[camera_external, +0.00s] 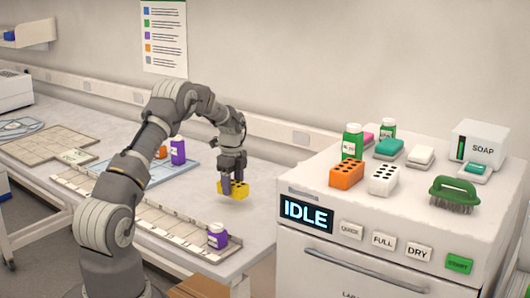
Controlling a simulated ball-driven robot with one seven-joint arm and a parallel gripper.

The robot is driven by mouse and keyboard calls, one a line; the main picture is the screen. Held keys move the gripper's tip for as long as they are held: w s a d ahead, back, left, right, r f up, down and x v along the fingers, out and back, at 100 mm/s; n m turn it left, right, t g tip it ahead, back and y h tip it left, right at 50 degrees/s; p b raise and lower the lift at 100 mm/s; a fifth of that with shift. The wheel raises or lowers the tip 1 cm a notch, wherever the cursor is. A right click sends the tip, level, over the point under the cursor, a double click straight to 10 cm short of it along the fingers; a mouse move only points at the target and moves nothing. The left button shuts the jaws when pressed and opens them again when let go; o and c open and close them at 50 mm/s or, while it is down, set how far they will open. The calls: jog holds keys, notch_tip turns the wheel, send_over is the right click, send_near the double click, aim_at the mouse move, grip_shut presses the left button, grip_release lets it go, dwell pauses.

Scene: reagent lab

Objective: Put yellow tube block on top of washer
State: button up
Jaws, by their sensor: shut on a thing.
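The yellow tube block (240,191) with dark holes in its top is in my gripper (232,182), which points down and is shut on it. The block appears to be held a little above the white bench, left of the washer. The washer (375,222) is a white box-shaped machine at the right, with an "IDLE" display and a row of buttons on its sloped front. Its top stands higher than the bench.
On the washer top are an orange block (346,174), a white block (384,180), green bottles (352,142), sponges (389,148), a green brush (454,194) and a soap box (478,143). A purple bottle (218,236) stands on the bench tray's near end. Another purple bottle (178,151) stands behind my arm.

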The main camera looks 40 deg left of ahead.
jog(key=shift+w, duration=0.35)
jog(key=shift+w+a+f+b, duration=0.1)
jog(key=shift+w+f+b, duration=0.15)
jog(key=shift+f, duration=0.55)
jog(key=shift+w+a+f+b, duration=0.15)
jog(key=shift+f+b, duration=0.15)
jog(key=shift+f, duration=0.5)
jog(key=shift+d, duration=0.1)
jog(key=shift+f, duration=0.15)
jog(key=o, duration=1.1)
jog(key=shift+o, duration=0.2)
jog(key=shift+f, duration=0.1)
